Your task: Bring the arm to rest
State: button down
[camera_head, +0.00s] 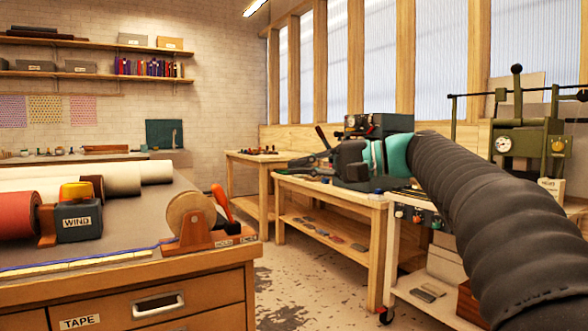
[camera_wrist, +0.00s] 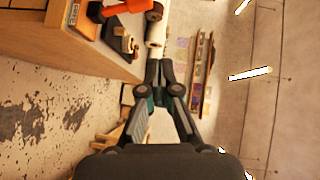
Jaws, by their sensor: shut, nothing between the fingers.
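My arm, in a black ribbed sleeve, reaches in from the right of the head view. My gripper (camera_head: 308,160) is at its far end, held in the air in front of the work tables and clear of the bench at the left. In the wrist view my gripper (camera_wrist: 158,70) has its fingertips together with nothing between them. The fingers touch nothing that I can see. In the head view dark machinery behind partly blends with the gripper.
The left bench (camera_head: 150,262) holds a WIND unit (camera_head: 78,222), a red roll (camera_head: 17,214), pale rolls (camera_head: 105,178) and a tape dispenser (camera_head: 190,218). A wooden table (camera_head: 330,192) and a press (camera_head: 522,140) stand at the right. The floor (camera_head: 280,285) between is free.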

jog(key=shift+w, duration=0.1)
jog(key=w+d+f+m+t+h, duration=0.1)
jog(key=w+d+f+m+h, duration=0.15)
jog(key=f, duration=0.65)
jog(key=s+d+f+h, duration=0.2)
jog(key=s+f+h, duration=0.1)
jog(key=f, duration=0.4)
jog(key=s+d+f+h, duration=0.2)
jog(key=s+f+h, duration=0.1)
jog(key=f, duration=0.4)
jog(key=s+d+f+n+h, duration=0.1)
jog(key=s+f+h, duration=0.1)
jog(key=s+f, duration=0.3)
jog(key=s+d+f+n+h, duration=0.1)
jog(key=s+f, duration=0.3)
jog(key=s, duration=0.7)
jog(key=s+d+f+n+h, duration=0.2)
jog(key=s+f+n+h, duration=0.1)
jog(key=s, duration=0.5)
notch_tip(320, 180, down, 3)
jog(key=shift+s+r+g+h, duration=0.2)
jog(key=shift+g+h, duration=0.2)
jog(key=shift+h, duration=0.15)
jog(key=shift+a, duration=0.1)
